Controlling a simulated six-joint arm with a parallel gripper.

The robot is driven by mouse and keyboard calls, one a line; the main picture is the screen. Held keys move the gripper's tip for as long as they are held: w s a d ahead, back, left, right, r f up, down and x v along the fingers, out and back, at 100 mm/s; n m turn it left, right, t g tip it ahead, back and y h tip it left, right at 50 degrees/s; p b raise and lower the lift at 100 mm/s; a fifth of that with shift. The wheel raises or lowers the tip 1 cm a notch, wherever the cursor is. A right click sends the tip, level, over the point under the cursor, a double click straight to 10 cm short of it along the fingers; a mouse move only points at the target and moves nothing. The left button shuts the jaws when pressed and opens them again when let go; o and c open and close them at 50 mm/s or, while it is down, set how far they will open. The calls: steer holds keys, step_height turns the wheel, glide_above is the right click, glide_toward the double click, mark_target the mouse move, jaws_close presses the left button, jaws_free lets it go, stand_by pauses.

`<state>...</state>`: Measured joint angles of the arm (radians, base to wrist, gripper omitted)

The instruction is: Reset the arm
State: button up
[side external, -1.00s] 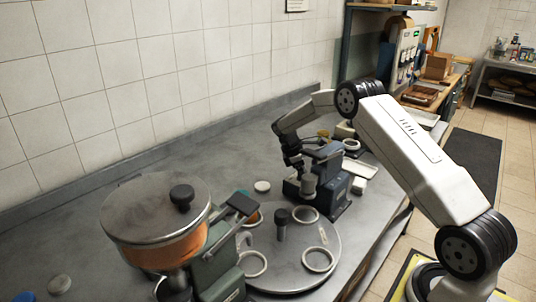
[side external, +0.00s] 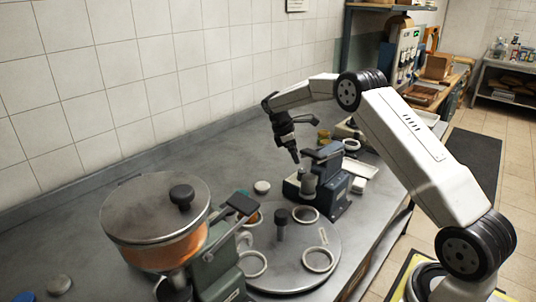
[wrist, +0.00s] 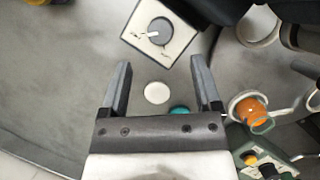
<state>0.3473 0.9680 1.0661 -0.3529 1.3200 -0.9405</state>
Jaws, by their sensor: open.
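A box with a dial (wrist: 160,30) lies just beyond the fingertips in the wrist view.
A round turntable (side external: 322,236) with several ring holders fills the middle front. The tiled wall (side external: 190,85) runs behind the bench. Bench along the wall is clear.

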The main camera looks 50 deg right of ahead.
steer(key=s+a+r+m+t+y, duration=0.15)
steer(key=s+a, duration=0.25)
steer(key=a, duration=0.4)
steer(key=s+a+r+m+t, duration=0.15)
steer(key=s+a, duration=0.25)
steer(key=a, duration=0.4)
steer(key=s+a+f+m+t, duration=0.1)
steer(key=s+a+m, duration=0.1)
steer(key=s+a, duration=0.2)
steer(key=s+a+f+m+t+y, duration=0.1)
steer(key=s+a+m+t, duration=0.1)
steer(key=s, duration=0.9)
steer(key=a+m, duration=0.1)
steer(key=a, duration=0.1)
steer(key=shift+a, duration=0.4)
